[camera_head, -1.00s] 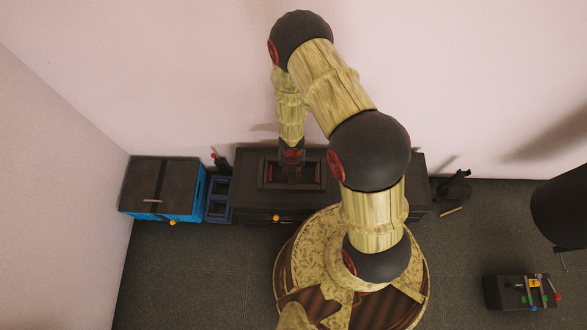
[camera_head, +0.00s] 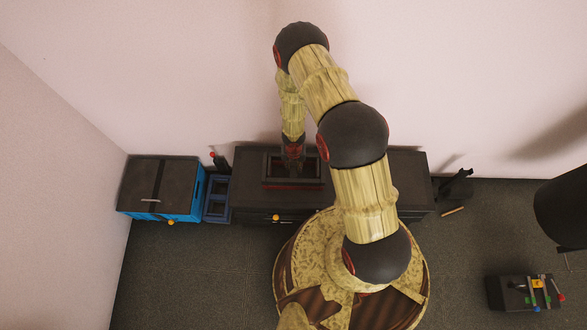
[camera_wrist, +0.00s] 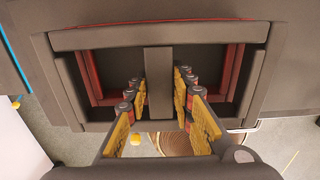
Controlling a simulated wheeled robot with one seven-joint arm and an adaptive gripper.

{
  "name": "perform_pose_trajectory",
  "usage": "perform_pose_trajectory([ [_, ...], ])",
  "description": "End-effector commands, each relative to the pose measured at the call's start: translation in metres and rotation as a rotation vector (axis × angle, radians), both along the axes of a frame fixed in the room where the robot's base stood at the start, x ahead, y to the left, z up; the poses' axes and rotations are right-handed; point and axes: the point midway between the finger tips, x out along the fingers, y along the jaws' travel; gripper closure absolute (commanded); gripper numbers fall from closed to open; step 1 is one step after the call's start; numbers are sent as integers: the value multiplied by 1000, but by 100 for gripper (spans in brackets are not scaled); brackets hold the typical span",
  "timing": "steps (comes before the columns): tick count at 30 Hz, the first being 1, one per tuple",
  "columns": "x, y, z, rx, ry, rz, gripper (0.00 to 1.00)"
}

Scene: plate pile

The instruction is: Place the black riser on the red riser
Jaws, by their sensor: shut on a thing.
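The black riser is a dark rectangular frame with a middle bar (camera_wrist: 158,95); in the head view the frame (camera_head: 268,168) is over the dark cabinet. My gripper (camera_head: 292,166) points down into it; in the wrist view its yellow-padded fingers (camera_wrist: 158,75) are shut on the middle bar from both sides. The red riser (camera_head: 292,187) is beneath the black one. In the head view a strip of it shows along the near edge; in the wrist view its red sides (camera_wrist: 92,78) show through the frame's openings. Whether the two risers touch is hard to tell.
The dark cabinet (camera_head: 400,195) stands against the wall. A blue box with a dark top (camera_head: 140,185) and a blue open rack (camera_head: 217,195) are to its left. A dark block with coloured-handled items (camera_head: 515,292) is on the floor at right.

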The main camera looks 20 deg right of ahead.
Motion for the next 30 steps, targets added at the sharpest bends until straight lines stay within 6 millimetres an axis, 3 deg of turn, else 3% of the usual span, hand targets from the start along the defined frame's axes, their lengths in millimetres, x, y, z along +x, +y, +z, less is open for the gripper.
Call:
perform_pose_trajectory([
  [1,1,0,-8,1,-1,0,100],
  [20,1,0,-17,0,-2,1,100],
  [21,1,0,-17,0,-1,1,75],
  [30,1,0,-16,1,-1,1,58],
])
